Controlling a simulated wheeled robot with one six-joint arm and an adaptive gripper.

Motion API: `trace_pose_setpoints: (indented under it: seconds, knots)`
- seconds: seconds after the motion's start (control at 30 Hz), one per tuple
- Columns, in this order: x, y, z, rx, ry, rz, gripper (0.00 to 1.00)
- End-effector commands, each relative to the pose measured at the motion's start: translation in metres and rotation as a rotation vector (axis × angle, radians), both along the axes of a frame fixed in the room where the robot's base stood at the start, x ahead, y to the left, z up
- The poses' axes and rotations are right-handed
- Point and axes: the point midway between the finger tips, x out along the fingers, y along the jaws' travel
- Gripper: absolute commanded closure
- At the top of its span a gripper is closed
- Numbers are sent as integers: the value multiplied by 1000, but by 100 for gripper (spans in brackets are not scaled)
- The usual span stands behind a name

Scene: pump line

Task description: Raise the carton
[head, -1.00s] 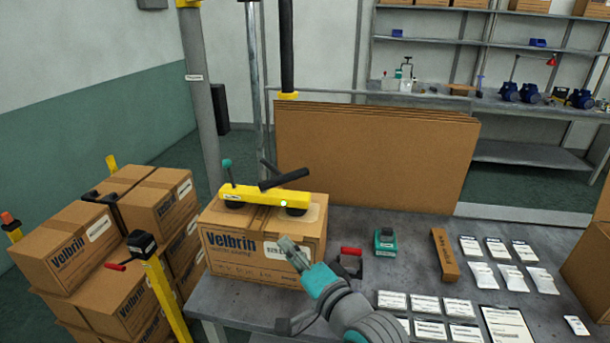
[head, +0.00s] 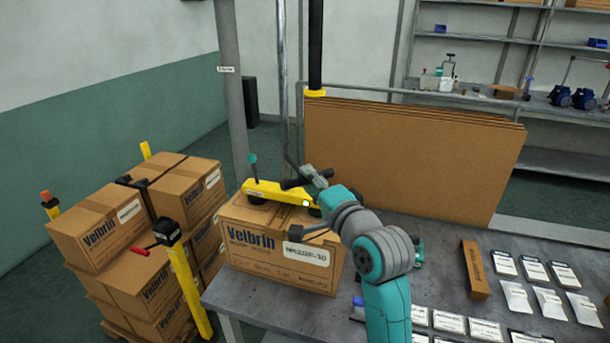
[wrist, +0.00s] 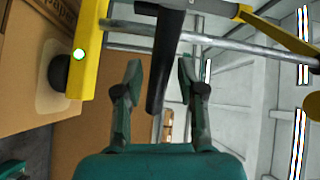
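The brown Velbrin carton (head: 265,255) stands on the near left end of the grey bench. A yellow suction lifter bar (head: 268,192) lies across its top, with dark cups against the carton. The bar also shows at the left of the wrist view (wrist: 92,60). The lifter's black handle (wrist: 165,60) sticks out above the bar. My gripper (wrist: 159,68) is open, with its fingers on either side of the handle. A gap shows by the left finger; I cannot tell if the right one touches. In the head view my gripper (head: 316,175) partly hides the handle.
Strapped cartons (head: 140,225) fill a pallet at left, with a yellow post (head: 186,285) in front. Large cardboard sheets (head: 420,150) stand behind the bench. Labels and bags (head: 535,285) lie at right. A black hoist tube (head: 316,45) hangs above.

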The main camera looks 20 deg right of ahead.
Motion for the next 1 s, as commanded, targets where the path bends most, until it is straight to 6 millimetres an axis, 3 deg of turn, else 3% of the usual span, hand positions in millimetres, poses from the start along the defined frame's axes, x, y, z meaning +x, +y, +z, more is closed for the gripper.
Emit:
trace_pose_setpoints:
  seconds: [0.23, 0.6, 0.63, 0.77, 0.8, 1.0]
  knots:
    - [28, 5, 0, 0, 1, 1, 61]
    - [33, 6, 0, 0, 0, 0, 61]
    - [33, 6, 0, 0, 0, 0, 63]
    - [33, 5, 0, 0, 0, 0, 96]
    - [33, 5, 0, 0, 0, 0, 100]
    - [33, 5, 1, -1, 0, 0, 100]
